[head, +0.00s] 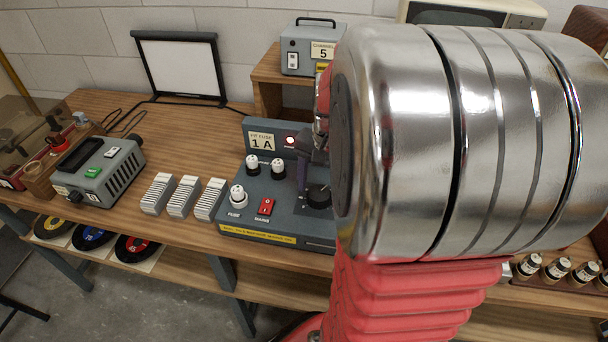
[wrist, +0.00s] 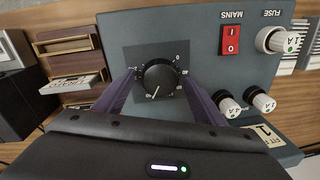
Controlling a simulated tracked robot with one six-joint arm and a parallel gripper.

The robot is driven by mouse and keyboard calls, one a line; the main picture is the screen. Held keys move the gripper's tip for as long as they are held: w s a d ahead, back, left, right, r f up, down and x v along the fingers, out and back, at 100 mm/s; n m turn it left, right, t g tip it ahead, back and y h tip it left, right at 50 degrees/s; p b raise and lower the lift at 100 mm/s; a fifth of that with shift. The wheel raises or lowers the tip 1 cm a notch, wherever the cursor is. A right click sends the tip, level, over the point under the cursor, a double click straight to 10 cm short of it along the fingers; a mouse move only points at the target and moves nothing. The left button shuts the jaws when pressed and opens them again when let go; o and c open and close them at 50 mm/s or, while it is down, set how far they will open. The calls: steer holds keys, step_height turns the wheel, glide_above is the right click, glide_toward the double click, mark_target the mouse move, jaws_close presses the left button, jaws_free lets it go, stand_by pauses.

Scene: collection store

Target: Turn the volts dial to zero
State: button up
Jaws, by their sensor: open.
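The volts dial (wrist: 160,77) is a round black knob with a white pointer line on a dark square plate. In the wrist view its pointer is towards the lower left, and a 0 mark shows at its upper right. It also shows in the head view (head: 319,196), beside my arm. My gripper (wrist: 159,80) is open, with one purple finger on each side of the knob; I cannot tell whether either touches it. In the head view a finger (head: 302,174) stands just left of the dial, and my arm hides the panel's right part.
The grey panel also carries a red mains switch (head: 266,206), a fuse holder (head: 238,196), two white-topped knobs and a 1 A sign (head: 262,142). Ribbed white blocks (head: 183,196) stand to its left. A grey meter box (head: 99,170) is farther left.

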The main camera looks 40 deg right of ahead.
steer(key=shift+f, duration=0.2)
steer(key=shift+c, duration=0.6)
steer(key=c, duration=0.9)
